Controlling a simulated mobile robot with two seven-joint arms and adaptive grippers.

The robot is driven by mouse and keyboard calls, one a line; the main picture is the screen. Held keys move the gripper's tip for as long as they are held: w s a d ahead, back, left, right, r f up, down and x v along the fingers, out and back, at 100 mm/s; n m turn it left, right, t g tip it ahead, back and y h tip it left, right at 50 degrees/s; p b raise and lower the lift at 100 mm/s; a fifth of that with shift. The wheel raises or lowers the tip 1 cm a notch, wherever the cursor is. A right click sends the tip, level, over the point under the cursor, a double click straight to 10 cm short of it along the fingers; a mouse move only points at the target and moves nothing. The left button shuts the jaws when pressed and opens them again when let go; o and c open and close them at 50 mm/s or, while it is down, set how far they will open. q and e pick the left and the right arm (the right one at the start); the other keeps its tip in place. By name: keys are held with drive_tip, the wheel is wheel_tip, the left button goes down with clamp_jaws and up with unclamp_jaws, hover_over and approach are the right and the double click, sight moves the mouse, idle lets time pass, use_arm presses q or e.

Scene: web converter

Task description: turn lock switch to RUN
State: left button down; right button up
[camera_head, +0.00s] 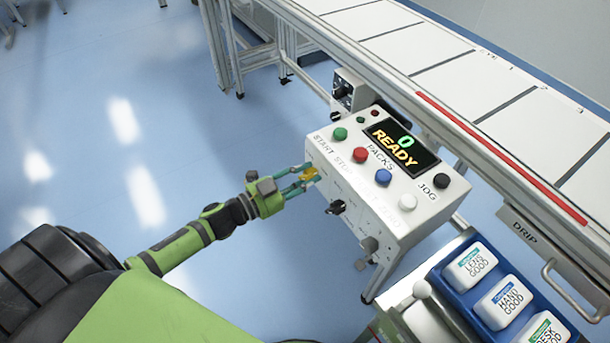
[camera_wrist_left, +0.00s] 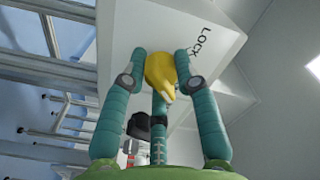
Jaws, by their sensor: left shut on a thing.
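The lock switch is a yellow knob (camera_head: 311,174) on the front face of the white control box (camera_head: 338,180), at its left end. In the left wrist view the yellow knob (camera_wrist_left: 160,72) sits below the printed word LOCK, its narrow end pointing down and slightly right. My left gripper (camera_head: 306,176) reaches it from the left, and its teal fingers (camera_wrist_left: 160,85) are closed around the knob from both sides. Position marks around the knob are mostly hidden or too small to read. My right gripper does not show.
The box top has a display (camera_head: 401,147) reading "0 READY" and several coloured buttons. A black knob (camera_head: 336,207) is right of the yellow one on the front. A conveyor (camera_head: 490,165) runs behind. A blue tray (camera_head: 470,313) with labelled packs stands at lower right.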

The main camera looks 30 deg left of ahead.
use_arm(q)
drive_tip(key=shift+a, duration=0.1)
drive_tip(key=c, duration=1)
unclamp_jaws()
drive_tip(key=shift+o, duration=0.2)
drive_tip(key=shift+s, duration=0.15)
drive_tip(key=v, duration=1.1)
drive_tip(key=shift+s+a, duration=0.25)
